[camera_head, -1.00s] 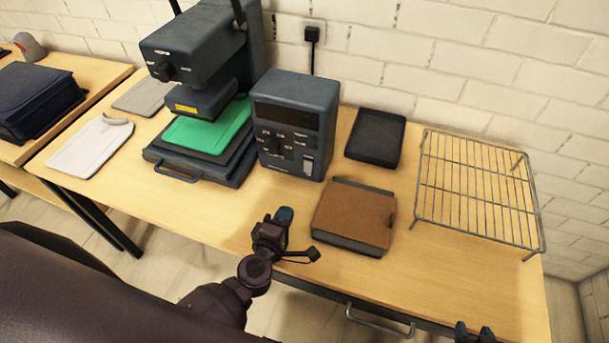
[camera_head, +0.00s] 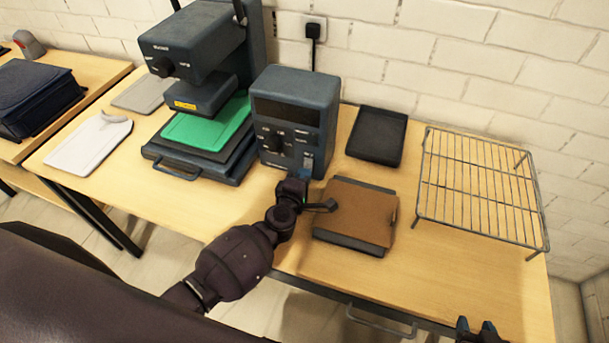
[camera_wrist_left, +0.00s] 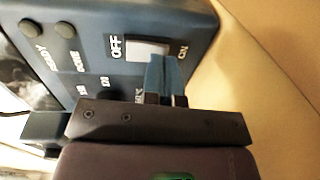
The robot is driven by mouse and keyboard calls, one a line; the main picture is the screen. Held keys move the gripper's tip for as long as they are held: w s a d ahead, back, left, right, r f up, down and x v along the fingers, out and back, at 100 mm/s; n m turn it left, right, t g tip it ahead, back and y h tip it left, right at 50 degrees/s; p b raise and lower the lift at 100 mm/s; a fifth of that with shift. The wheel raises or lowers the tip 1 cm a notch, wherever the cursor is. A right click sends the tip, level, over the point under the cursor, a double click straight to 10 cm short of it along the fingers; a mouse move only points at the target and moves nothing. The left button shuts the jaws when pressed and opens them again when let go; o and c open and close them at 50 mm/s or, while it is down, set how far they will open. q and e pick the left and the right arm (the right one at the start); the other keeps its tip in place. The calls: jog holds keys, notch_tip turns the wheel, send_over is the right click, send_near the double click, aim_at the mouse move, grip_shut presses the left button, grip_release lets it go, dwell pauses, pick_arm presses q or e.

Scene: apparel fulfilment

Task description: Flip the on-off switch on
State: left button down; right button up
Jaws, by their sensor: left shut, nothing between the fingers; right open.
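The on-off switch (camera_head: 308,160) is a pale rocker low on the front of the dark blue control box (camera_head: 290,88). In the left wrist view the switch (camera_wrist_left: 146,47) lies between the printed words OFF and ON. My left gripper (camera_head: 304,174) is shut and empty, its blue fingertips (camera_wrist_left: 160,72) right in front of the panel at the ON end of the switch. They hide part of it. I cannot tell whether they touch it or which way the rocker is tilted. My right gripper (camera_head: 475,328) is open and empty at the bottom right.
A heat press with a green pad (camera_head: 205,125) stands left of the box. A brown board (camera_head: 355,213) lies just right of my left gripper, with a black tray (camera_head: 377,136) behind it. A wire rack (camera_head: 480,190) stands further right. The table's front right is clear.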

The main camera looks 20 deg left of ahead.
pick_arm(q)
jog(key=shift+w, duration=0.4)
jog(key=shift+w+f+b, duration=0.15)
jog(key=shift+f+b, duration=0.1)
jog(key=shift+b, duration=0.7)
jog(key=shift+r+t, duration=0.3)
jog(key=shift+f, duration=0.1)
